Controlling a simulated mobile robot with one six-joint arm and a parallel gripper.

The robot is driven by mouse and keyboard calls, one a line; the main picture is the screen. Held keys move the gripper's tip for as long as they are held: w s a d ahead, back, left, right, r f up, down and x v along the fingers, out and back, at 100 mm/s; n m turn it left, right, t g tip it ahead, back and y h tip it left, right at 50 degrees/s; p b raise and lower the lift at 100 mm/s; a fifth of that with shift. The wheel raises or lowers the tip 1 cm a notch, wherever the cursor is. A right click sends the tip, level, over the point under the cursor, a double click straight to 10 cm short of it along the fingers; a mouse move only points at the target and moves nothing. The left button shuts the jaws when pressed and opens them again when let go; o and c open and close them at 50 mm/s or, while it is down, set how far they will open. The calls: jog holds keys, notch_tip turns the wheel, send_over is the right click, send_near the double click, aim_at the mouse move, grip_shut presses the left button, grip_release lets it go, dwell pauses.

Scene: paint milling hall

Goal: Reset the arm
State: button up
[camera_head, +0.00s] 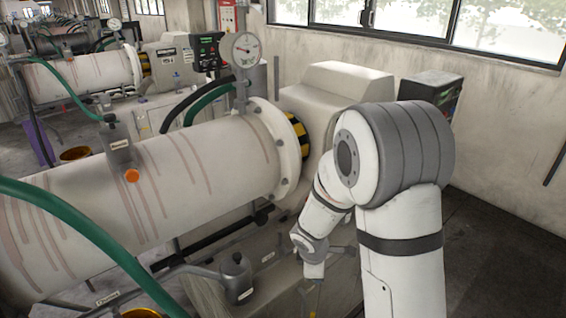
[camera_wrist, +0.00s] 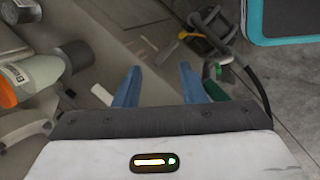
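My arm is white with grey joints and stands at the right of the head view, bent down toward the floor beside a large mill. My gripper (camera_wrist: 158,82) shows in the wrist view with two blue fingers spread apart and nothing between them. In the head view the wrist end hangs low beside the mill, and the fingers are hard to make out there. A grey surface with small pale pieces (camera_wrist: 165,52) lies beyond the fingertips.
A white mill cylinder (camera_head: 150,190) with reddish drips and a gauge (camera_head: 246,50) fills the left. A green hose (camera_head: 85,235) crosses in front. In the wrist view, an orange-and-white part (camera_wrist: 32,80) is left and a black cable (camera_wrist: 255,85) right. Dark floor (camera_head: 510,255) is clear at right.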

jog(key=s+d+r+m+b, duration=0.1)
jog(key=s+d+r+m, duration=0.25)
jog(key=r, duration=0.25)
jog(key=s+d+r+m+b, duration=0.1)
jog(key=s+d+r+m, duration=0.1)
jog(key=s+r+m, duration=0.3)
jog(key=s+r+m+y, duration=0.1)
jog(key=s+r+m, duration=0.2)
jog(key=s, duration=0.3)
jog(key=s+r+m+y+b, duration=0.1)
jog(key=s+r+m, duration=0.3)
jog(key=s+m, duration=0.1)
jog(key=shift+s+r, duration=0.25)
jog(key=shift+s, duration=0.25)
